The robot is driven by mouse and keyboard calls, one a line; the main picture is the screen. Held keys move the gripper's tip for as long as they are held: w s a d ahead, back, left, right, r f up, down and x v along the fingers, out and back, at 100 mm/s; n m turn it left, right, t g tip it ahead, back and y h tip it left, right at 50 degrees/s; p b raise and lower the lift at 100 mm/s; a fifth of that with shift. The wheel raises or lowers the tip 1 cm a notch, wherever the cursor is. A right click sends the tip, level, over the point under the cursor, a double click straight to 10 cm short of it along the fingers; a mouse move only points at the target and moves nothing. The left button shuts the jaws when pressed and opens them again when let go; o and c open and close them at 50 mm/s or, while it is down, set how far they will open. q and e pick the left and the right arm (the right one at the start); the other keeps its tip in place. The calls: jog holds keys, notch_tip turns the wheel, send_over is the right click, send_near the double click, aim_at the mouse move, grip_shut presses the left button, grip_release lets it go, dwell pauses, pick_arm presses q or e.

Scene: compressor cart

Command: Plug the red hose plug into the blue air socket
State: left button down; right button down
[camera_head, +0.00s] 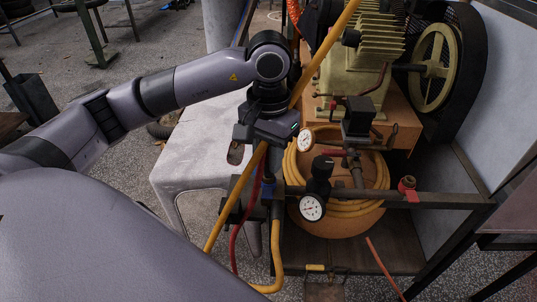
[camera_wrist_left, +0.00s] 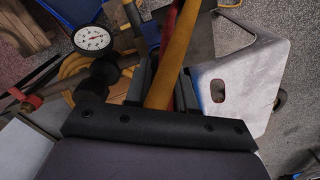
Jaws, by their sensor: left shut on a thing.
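My left gripper (camera_head: 256,160) reaches in from the left and points down beside the compressor cart. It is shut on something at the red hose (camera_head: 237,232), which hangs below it. The red hose plug itself is hidden by the fingers and a yellow hose (camera_head: 226,213). A blue part (camera_head: 267,189), probably the blue air socket, shows just below and right of the gripper at the end of the pipe. In the left wrist view, the yellow hose (camera_wrist_left: 172,62) crosses in front of the fingers and the red hose (camera_wrist_left: 169,22) shows behind it. I cannot tell whether plug and socket touch.
Two gauges (camera_head: 312,207) and a black regulator stand close right of the gripper. A coiled yellow hose (camera_head: 371,172) lies behind the pipe (camera_head: 440,199), which carries a red fitting (camera_head: 407,186). The compressor (camera_head: 360,65) stands behind. A grey plastic stool (camera_head: 185,178) is at left.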

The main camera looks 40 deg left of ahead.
pick_arm(q)
jog(key=shift+w+r+b, duration=0.15)
jog(key=shift+r+b, duration=0.15)
jog(key=shift+b, duration=0.6)
pick_arm(e)
jog(key=shift+f, duration=0.85)
dwell(0.7)
pick_arm(q)
jog(key=c, duration=0.9)
grip_release()
jog(key=shift+r, duration=0.1)
pick_arm(e)
jog(key=shift+r, duration=0.1)
pick_arm(q)
jog(key=shift+f, duration=0.2)
notch_tip(320, 180, up, 6)
jog(key=shift+r+p, duration=0.1)
jog(key=shift+p, duration=0.2)
jog(key=shift+r, duration=0.6)
pick_arm(e)
jog(key=shift+w+a+r, duration=0.1)
jog(key=shift+a+r, duration=0.1)
jog(key=shift+r, duration=0.35)
jog(key=shift+w+a+r, duration=0.1)
jog(key=shift+a+r, duration=0.05)
jog(key=shift+r, duration=0.4)
